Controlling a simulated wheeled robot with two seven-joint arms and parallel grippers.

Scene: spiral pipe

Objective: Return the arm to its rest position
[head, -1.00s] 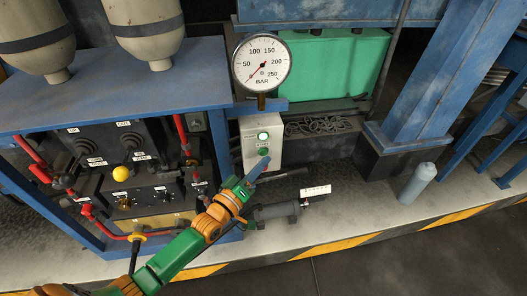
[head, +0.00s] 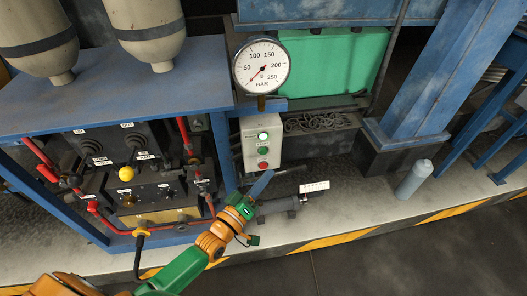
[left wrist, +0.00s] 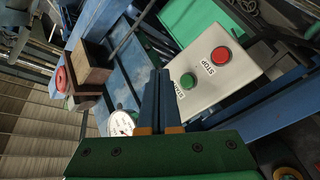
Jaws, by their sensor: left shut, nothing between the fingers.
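My left gripper (head: 261,185) is shut and empty, its blue fingers together, on the green and orange arm in the head view. It is below the light grey control box (head: 276,140), apart from it. The box carries a lit lamp (head: 263,135), a green button (head: 263,151) and a red button (head: 263,165). In the left wrist view the closed fingers (left wrist: 160,100) point toward the box, with its green button (left wrist: 187,80) and red STOP button (left wrist: 221,56) showing. My right gripper is in neither view.
A round pressure gauge (head: 262,67) stands above the box, its needle near the low end. A grey cylinder with a white label (head: 314,186) lies right of the gripper. A blue-framed panel (head: 130,180) with red hoses is at left. A light blue bottle (head: 415,178) stands at right.

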